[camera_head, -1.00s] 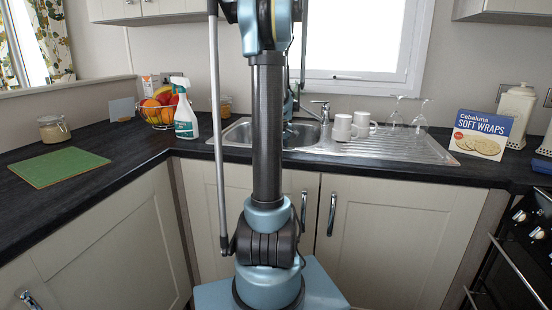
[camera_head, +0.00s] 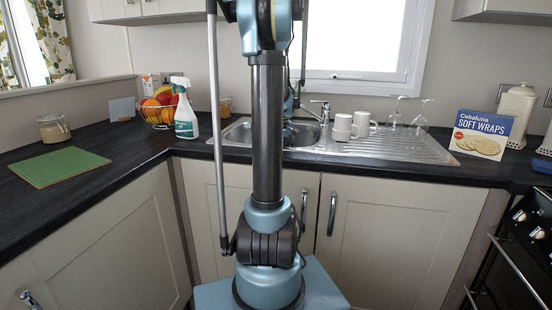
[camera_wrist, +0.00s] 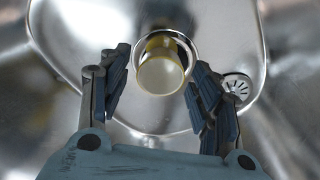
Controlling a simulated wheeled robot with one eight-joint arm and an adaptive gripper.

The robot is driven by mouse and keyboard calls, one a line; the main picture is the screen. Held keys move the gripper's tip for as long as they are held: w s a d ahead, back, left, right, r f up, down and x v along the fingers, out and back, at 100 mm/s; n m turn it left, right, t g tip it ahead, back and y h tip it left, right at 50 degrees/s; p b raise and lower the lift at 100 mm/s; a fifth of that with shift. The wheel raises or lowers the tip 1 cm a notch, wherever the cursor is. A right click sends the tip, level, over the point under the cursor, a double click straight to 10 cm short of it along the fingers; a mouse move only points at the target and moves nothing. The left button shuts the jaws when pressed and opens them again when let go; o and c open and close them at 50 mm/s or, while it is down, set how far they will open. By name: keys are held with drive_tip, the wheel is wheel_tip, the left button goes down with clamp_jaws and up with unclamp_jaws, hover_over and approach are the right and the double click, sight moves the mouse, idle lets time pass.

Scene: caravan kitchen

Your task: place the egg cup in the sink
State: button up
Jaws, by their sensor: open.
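The egg cup (camera_wrist: 161,66) shows in the wrist view as a small cream-yellow round cup inside a shiny ring. It is in the sink basin (camera_wrist: 80,40), beside the drain strainer (camera_wrist: 237,86). My gripper (camera_wrist: 160,80) is open, with one finger on each side of the cup in the picture and gaps between. I cannot tell the height of the fingers above the cup. In the head view the sink (camera_head: 237,132) is partly covered by my arm, and the egg cup is hidden.
White mugs (camera_head: 343,127) and upturned glasses (camera_head: 395,115) stand on the drainer (camera_head: 400,148) right of the basin. The tap (camera_head: 322,112) rises behind the basin. A spray bottle (camera_head: 185,118) and a fruit basket (camera_head: 158,112) stand to the left.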

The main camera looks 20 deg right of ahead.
wheel_tip(320, 180, up, 11)
drive_tip(key=s, duration=0.1)
drive_tip(key=shift+s+d, duration=0.2)
drive_tip(key=shift+s, duration=0.1)
drive_tip(key=shift+a, duration=0.1)
idle(0.3)
